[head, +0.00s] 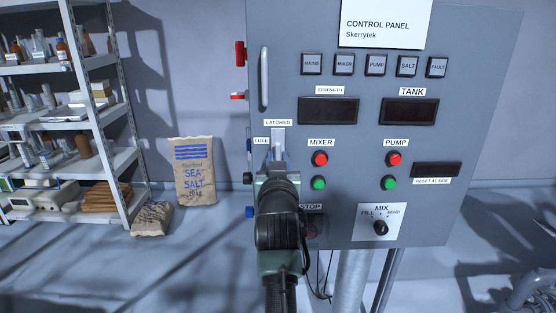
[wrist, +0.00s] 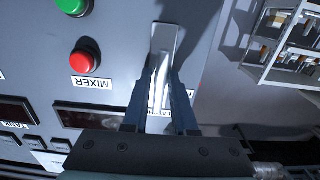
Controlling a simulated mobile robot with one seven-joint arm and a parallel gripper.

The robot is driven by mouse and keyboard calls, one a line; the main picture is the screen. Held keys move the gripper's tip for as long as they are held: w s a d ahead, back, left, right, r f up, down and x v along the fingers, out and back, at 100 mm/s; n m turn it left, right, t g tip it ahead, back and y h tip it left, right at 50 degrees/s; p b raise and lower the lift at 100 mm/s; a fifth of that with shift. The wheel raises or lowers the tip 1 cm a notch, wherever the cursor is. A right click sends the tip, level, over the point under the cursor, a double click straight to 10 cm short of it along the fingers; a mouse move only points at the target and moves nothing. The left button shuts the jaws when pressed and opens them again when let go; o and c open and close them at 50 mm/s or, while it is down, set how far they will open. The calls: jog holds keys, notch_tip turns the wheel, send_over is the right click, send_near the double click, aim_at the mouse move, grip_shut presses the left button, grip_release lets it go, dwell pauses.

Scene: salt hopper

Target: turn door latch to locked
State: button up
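The door latch is a pale metal lever on the left side of the grey control panel's face. In the head view its top part (head: 278,140) shows upright under the LATCHED label (head: 278,123), with the FREE label (head: 261,141) to its left. My gripper (head: 278,178) is in front of the lever and hides its lower part. In the wrist view the lever (wrist: 166,42) runs between the two dark fingers of my gripper (wrist: 165,78). The fingers lie close along both sides of the lever and look shut on it.
The control panel (head: 480,120) has a MIXER red button (head: 320,158) and green button (head: 319,183) just right of my gripper. A vertical door handle (head: 264,78) is above. A salt sack (head: 194,170) and shelves (head: 65,68) stand to the left.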

jog(key=shift+o, duration=1.2)
jog(key=s+b, duration=0.1)
jog(key=s, duration=1.2)
